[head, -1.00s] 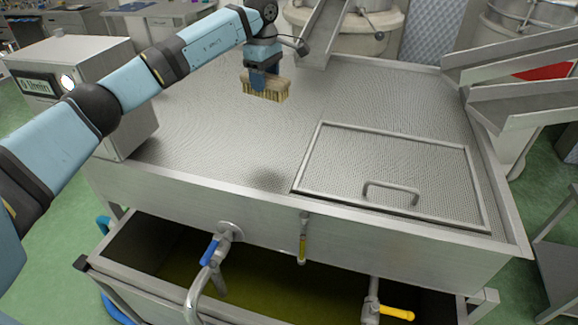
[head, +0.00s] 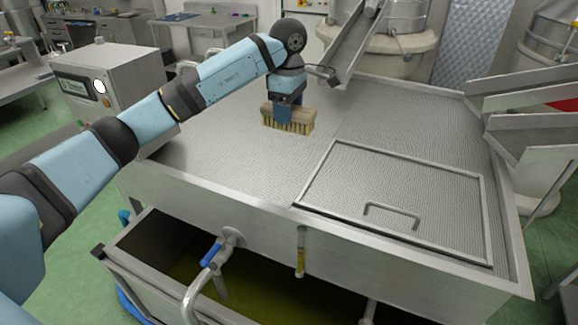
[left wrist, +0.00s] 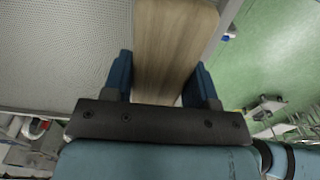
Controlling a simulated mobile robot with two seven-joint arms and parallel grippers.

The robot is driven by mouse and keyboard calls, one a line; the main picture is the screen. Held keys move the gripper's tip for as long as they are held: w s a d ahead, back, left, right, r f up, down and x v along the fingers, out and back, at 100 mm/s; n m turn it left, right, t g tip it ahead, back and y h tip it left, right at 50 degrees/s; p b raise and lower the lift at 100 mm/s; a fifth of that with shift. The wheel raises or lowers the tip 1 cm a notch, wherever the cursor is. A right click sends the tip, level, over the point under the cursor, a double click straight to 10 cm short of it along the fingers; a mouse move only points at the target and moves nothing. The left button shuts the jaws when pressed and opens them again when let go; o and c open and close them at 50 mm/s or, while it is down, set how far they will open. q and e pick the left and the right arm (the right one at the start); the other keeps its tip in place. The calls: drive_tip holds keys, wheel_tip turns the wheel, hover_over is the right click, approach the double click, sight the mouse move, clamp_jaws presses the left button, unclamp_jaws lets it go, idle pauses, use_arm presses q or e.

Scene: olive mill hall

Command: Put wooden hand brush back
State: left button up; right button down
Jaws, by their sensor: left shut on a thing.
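The wooden hand brush (head: 288,119) has a pale wooden back and straw-coloured bristles pointing down. It is over the perforated metal top (head: 235,150) of the steel vat, left of the hinged lid. My left gripper (head: 284,112) is shut on its wooden back from above. In the left wrist view, the wooden back (left wrist: 172,40) lies between the two blue fingers (left wrist: 163,82). I cannot tell whether the bristles touch the metal top. My right gripper is not in view.
A framed lid (head: 400,190) with a handle lies to the right. A grey control box (head: 115,90) stands at the left, a chute (head: 352,42) behind the brush and more chutes (head: 540,110) at the right. The perforated top in front of the brush is clear.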

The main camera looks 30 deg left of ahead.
use_arm(q)
drive_tip(key=shift+f+p, duration=1.05)
drive_tip(key=shift+f, duration=6.8)
drive_tip(key=shift+f+b, duration=0.4)
drive_tip(key=o, duration=0.5)
drive_tip(key=shift+f, duration=0.1)
drive_tip(key=shift+c, duration=0.2)
drive_tip(key=o, duration=0.4)
drive_tip(key=shift+r, duration=0.2)
